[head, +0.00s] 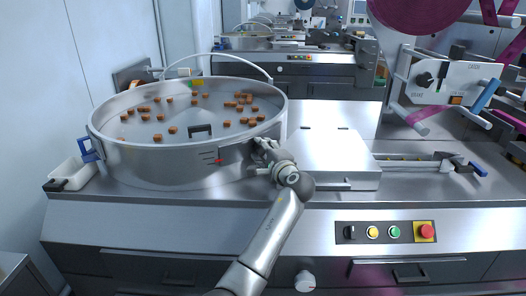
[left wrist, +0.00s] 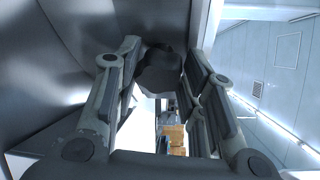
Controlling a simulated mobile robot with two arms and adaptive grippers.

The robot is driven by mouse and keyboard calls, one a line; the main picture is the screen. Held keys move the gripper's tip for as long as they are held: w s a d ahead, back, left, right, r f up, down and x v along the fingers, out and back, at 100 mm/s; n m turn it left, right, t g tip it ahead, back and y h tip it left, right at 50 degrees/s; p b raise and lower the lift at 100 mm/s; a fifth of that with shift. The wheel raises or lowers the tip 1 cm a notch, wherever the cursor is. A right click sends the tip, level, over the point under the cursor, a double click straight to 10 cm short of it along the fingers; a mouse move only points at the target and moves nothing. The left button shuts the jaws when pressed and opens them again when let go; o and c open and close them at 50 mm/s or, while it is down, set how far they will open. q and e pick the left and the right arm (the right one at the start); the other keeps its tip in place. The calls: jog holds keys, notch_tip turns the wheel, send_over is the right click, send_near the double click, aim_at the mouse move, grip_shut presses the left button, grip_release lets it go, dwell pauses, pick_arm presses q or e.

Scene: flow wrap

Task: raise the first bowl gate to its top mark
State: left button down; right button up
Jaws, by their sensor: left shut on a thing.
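The round steel bowl (head: 150,165) stands on the left of the machine top, with several brown pieces on its floor. On its front wall are a dark handle-like bracket (head: 200,130), short dark scale lines (head: 207,154) and a small red pointer (head: 219,161) just right of and below the lines. My left gripper (head: 262,150) is at the bowl's right front wall. In the left wrist view its fingers (left wrist: 160,78) are shut around a dark rounded knob (left wrist: 158,70). The gate plate itself is largely hidden behind the gripper. My right gripper is not in view.
A flat steel cover (head: 325,150) lies close to the right of my gripper, with a feed channel (head: 410,165) beyond it. A button panel (head: 385,232) is on the front face. A white tray (head: 72,173) sits left of the bowl.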

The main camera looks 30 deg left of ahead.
pick_arm(q)
jog(key=shift+r+p, duration=1.5)
jog(key=shift+r, duration=0.3)
jog(key=c, duration=0.9)
grip_release()
jog(key=shift+d+f, duration=0.1)
jog(key=v, duration=1.2)
